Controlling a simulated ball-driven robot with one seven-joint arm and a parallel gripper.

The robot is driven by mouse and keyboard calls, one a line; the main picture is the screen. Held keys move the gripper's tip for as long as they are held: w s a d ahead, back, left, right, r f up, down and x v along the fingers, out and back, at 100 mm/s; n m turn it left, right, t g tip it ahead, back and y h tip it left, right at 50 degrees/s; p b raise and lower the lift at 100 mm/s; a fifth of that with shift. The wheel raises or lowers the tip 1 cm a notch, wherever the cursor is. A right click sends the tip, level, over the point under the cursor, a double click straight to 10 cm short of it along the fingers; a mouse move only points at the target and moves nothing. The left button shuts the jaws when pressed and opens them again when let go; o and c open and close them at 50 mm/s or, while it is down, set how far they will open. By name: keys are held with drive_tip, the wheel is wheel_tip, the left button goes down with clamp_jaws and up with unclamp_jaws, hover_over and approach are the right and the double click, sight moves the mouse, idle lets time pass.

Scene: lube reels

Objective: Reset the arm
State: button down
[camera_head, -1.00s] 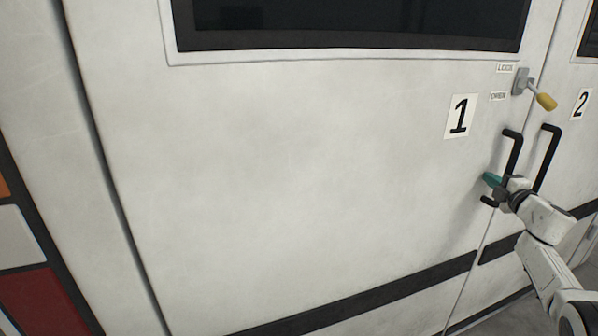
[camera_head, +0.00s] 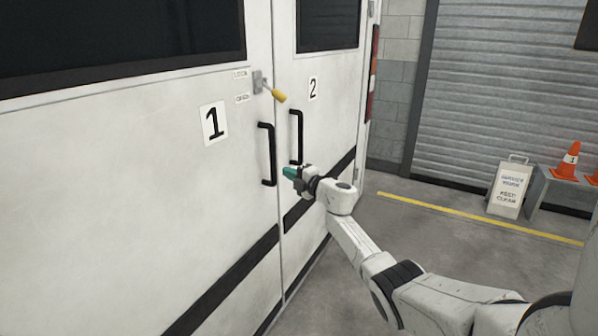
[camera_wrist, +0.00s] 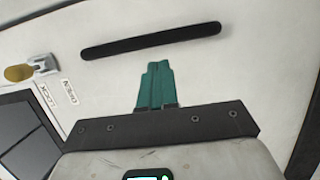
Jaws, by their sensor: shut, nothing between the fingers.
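My gripper (camera_head: 288,173) has teal fingers and is shut and empty. In the head view it is in front of the white double doors, just right of the lower end of door 1's black handle (camera_head: 268,155). In the wrist view the closed teal fingers (camera_wrist: 155,68) point toward a black handle bar (camera_wrist: 150,41), with white door surface between them in the picture. My arm stretches from the lower right, bent at the elbow.
Door 2 (camera_head: 322,120) has its own black handle (camera_head: 297,137). A yellow-tipped latch lever (camera_head: 279,96) sits above the handles beside lock labels. At right are a service sign (camera_head: 509,188), a grey bench (camera_head: 545,190), and an orange cone (camera_head: 570,160). Grey floor (camera_head: 440,240) is open between.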

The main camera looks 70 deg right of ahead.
drive_tip(key=shift+s+a, duration=0.15)
drive_tip(key=shift+s, duration=1.45)
